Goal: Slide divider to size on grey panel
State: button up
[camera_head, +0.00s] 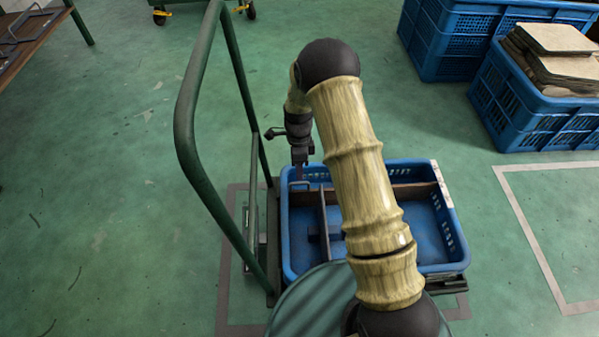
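A blue crate (287,245) stands below my arm, with brown divider strips inside it. One thin divider (323,222) runs from back to front in its left part. Another divider (412,190) runs across the back right, partly hidden behind my arm. My gripper (299,176) points down over the crate's back left corner, close to a small light grey bracket-like piece (299,184). The fingers are too small and dark to show whether they are open or touching anything. I cannot make out a clear grey panel.
A green trolley frame (187,115) with a tall handle rises left of the crate. Blue crates (425,40) stand at the upper right, and one (510,115) holds stacked flat boards (556,40). A brown table (28,45) is at the upper left. The floor at left is clear.

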notch_tip(320, 180, up, 13)
jog(key=w+p, duration=0.2)
jog(key=p, duration=0.3)
jog(key=shift+w, duration=0.25)
jog(key=shift+d+r, duration=0.15)
jog(key=s+d+r+n+t+p, duration=0.25)
jog(key=s+d+r+n, duration=0.25)
jog(key=s+r+n, duration=0.5)
jog(key=s+d+r+n+t+p, duration=0.1)
jog(key=s+d+r+n+t, duration=0.2)
jog(key=s+d+r+n, duration=0.7)
jog(key=s+a+r+p, duration=0.1)
jog(key=a+r+p, duration=0.1)
jog(key=r+p, duration=1.5)
jog(key=s+a+r+m+p, duration=0.1)
jog(key=a+r+p, duration=0.2)
jog(key=r+p, duration=1.4)
jog(key=p, duration=0.3)
jog(key=shift+s+a+r+m+g, duration=0.15)
jog(key=shift+a+r+m+g, duration=0.05)
jog(key=shift+r+m+g, duration=0.15)
